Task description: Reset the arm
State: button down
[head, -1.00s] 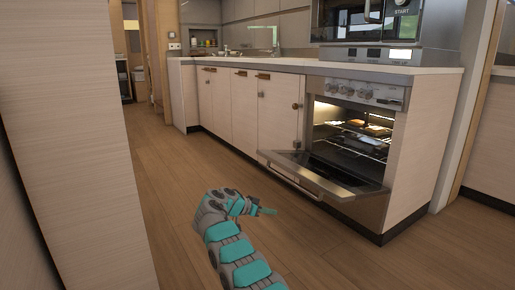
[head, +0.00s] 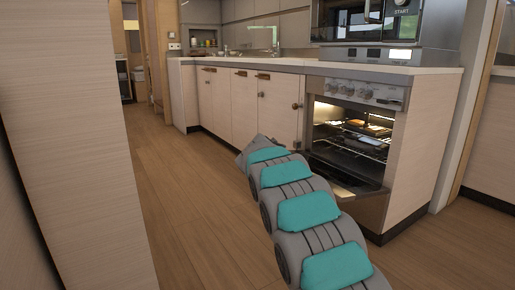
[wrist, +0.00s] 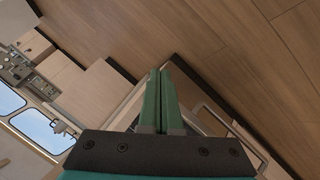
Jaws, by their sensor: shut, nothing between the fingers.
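My arm (head: 305,215) reaches up from the lower right in the head view, in grey and teal segments, in front of the open oven. Its end is hidden behind its own segments there. In the wrist view my gripper (wrist: 159,75) shows two green fingers side by side, closed together with nothing between them. Wooden floor and part of a framed panel, perhaps the oven door, lie beyond the fingers.
The oven (head: 358,135) stands open and lit, with racks inside and its door (head: 345,178) lowered, partly hidden by my arm. Cabinets (head: 230,105) run left of it. A tall pale panel (head: 65,130) stands at left. The floor (head: 185,215) between is clear.

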jog(key=s+d+r+n+g+y, duration=0.1)
jog(key=s+d+n+g+y, duration=0.2)
jog(key=s, duration=2.2)
jog(key=s+a+f+n+y, duration=0.1)
jog(key=s+a+f+y, duration=0.1)
jog(key=s, duration=0.7)
jog(key=s+a+f+n+g+y, duration=0.1)
jog(key=s+a+f+y, duration=0.15)
jog(key=s, duration=0.65)
jog(key=s+a+f+y, duration=0.1)
jog(key=s+a+f, duration=0.15)
jog(key=s, duration=0.65)
notch_tip(320, 180, up, 16)
jog(key=p, duration=1.5)
